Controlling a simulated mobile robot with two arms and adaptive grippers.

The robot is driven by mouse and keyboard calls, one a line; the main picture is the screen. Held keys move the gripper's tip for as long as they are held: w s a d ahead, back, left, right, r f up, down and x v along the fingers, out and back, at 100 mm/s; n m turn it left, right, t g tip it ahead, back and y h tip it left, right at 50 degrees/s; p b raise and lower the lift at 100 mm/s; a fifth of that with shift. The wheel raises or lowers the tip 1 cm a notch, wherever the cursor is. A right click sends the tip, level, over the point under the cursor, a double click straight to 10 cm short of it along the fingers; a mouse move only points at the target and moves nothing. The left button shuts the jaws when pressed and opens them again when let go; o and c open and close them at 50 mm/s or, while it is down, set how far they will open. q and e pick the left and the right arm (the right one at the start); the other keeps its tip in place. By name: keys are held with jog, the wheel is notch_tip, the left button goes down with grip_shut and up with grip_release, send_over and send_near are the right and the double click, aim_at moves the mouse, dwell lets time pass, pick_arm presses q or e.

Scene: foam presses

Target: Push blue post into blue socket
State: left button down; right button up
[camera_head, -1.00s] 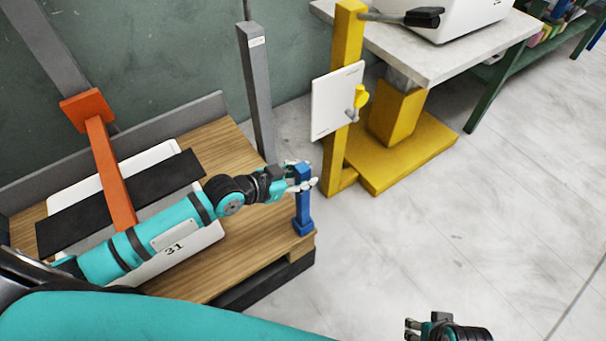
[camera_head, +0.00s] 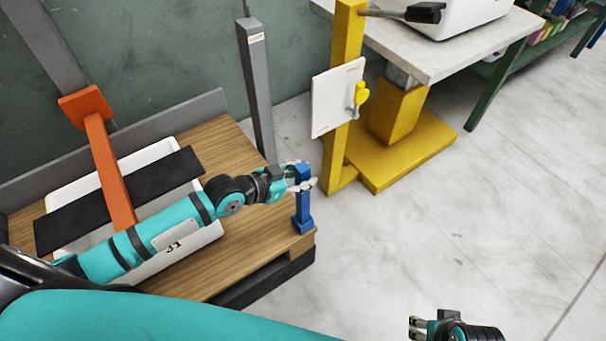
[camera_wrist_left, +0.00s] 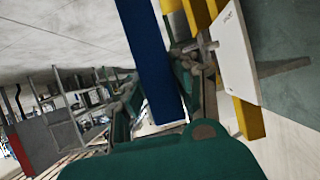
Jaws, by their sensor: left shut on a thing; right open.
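The blue post (camera_head: 303,205) stands about upright at the front right corner of the wooden bench. A wider blue base, the blue socket (camera_head: 303,226), is at its foot. How deep the post sits in it I cannot tell. My left gripper (camera_head: 301,180) is shut on the upper part of the post. My right gripper (camera_head: 415,327) is open and empty over the floor at the bottom of the head view.
The wooden bench (camera_head: 240,240) carries a white bin (camera_head: 205,237), a black plate (camera_head: 150,190) and an orange bar (camera_head: 112,180). A grey post (camera_head: 256,90) stands behind. A yellow stand (camera_head: 345,150) with a white panel is close right of my left gripper. Floor at right is clear.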

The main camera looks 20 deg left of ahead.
pick_arm(q)
jog(key=c, duration=1.3)
grip_release()
jog(key=o, duration=0.4)
jog(key=shift+c, duration=0.2)
pick_arm(e)
jog(key=shift+r, duration=0.15)
pick_arm(q)
jog(key=shift+f, duration=0.1)
jog(key=shift+s, duration=0.1)
jog(key=shift+s+a, duration=0.2)
jog(key=shift+a, duration=0.05)
jog(key=v, duration=1.1)
jog(key=shift+r, duration=0.3)
